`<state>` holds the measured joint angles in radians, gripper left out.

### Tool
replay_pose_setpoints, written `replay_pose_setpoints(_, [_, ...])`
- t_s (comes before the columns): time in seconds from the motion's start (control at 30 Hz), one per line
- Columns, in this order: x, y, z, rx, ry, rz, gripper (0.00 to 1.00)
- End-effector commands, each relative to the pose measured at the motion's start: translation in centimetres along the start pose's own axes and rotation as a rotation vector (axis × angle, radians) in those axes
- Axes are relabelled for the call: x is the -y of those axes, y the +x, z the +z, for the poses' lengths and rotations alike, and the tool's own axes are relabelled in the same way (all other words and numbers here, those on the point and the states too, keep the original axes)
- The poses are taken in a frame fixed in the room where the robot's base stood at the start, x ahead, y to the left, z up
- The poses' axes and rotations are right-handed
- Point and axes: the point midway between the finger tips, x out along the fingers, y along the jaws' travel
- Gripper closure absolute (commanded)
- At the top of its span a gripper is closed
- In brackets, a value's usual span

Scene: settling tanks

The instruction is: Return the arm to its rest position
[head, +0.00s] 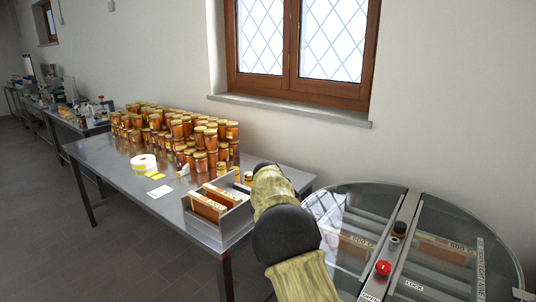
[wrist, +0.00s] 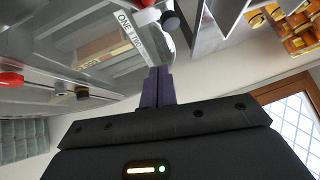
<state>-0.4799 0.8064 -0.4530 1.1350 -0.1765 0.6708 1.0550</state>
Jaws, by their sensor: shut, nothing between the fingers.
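My arm (head: 284,232), in a pale yellow sleeve with dark joints, rises from the bottom of the head view, between the steel table and the round clear-lidded drum. My gripper is hidden in the head view. In the wrist view my gripper (wrist: 158,88) has its two dark fingers together with nothing between them. The wrist picture is tilted, with the drum's parts at upper left and the window at lower right. The fingertips appear in front of the drum's edge; I cannot tell the distance.
The steel table (head: 98,150) holds many amber jars (head: 190,140), a label roll (head: 144,163) and a grey crate (head: 232,222) with wooden frames. The drum (head: 450,220) has a red knob (head: 383,268) and a black knob (head: 399,229). The floor (head: 60,240) at left is clear.

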Motion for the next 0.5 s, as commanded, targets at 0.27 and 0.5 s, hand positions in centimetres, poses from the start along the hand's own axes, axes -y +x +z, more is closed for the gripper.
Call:
replay_pose_setpoints(0.27, [-9.9,-1.8,1.9,0.172,-0.106,0.021,1.00])
replay_pose_setpoints(0.5, [-17.0,-5.1,6.0,0.298,-0.229,-0.008,1.00])
